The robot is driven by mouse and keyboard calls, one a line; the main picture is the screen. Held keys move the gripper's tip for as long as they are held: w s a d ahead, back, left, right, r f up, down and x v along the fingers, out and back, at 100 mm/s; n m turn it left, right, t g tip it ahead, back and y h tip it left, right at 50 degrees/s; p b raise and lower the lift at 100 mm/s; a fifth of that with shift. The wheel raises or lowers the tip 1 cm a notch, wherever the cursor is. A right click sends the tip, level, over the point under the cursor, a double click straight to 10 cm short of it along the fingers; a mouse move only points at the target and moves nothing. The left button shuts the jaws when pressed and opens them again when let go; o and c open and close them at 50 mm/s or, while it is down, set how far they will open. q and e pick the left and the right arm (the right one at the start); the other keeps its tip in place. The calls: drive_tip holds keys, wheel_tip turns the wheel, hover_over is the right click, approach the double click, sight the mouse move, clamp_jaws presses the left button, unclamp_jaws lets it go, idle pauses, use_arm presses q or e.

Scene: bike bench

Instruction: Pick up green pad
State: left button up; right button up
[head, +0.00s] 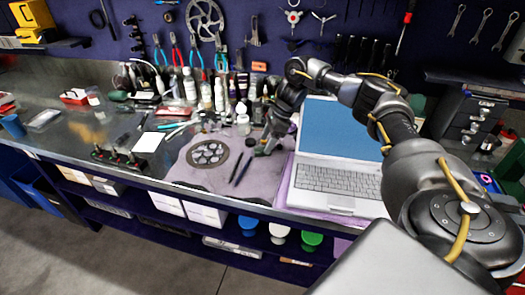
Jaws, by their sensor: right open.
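My right arm reaches in from the right over the laptop. Its gripper (263,149) points down at the right part of the grey-purple mat (208,178), left of the laptop, with its jaws open. A small greenish patch shows at the fingertips. I cannot tell whether it is the green pad or part of the gripper. No other green pad shows clearly on the mat. My left gripper is not in view.
An open laptop (335,180) stands right of the mat. A round metal disc (208,154) and dark pen-like tools (241,168) lie on the mat. Bottles (190,86) crowd the back.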

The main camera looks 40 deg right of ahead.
sight(263, 148)
drive_tip(key=x, duration=0.3)
drive_tip(key=shift+f+p, duration=0.1)
drive_tip(key=shift+p, duration=0.25)
drive_tip(key=c, duration=0.9)
drive_tip(key=shift+c, duration=0.2)
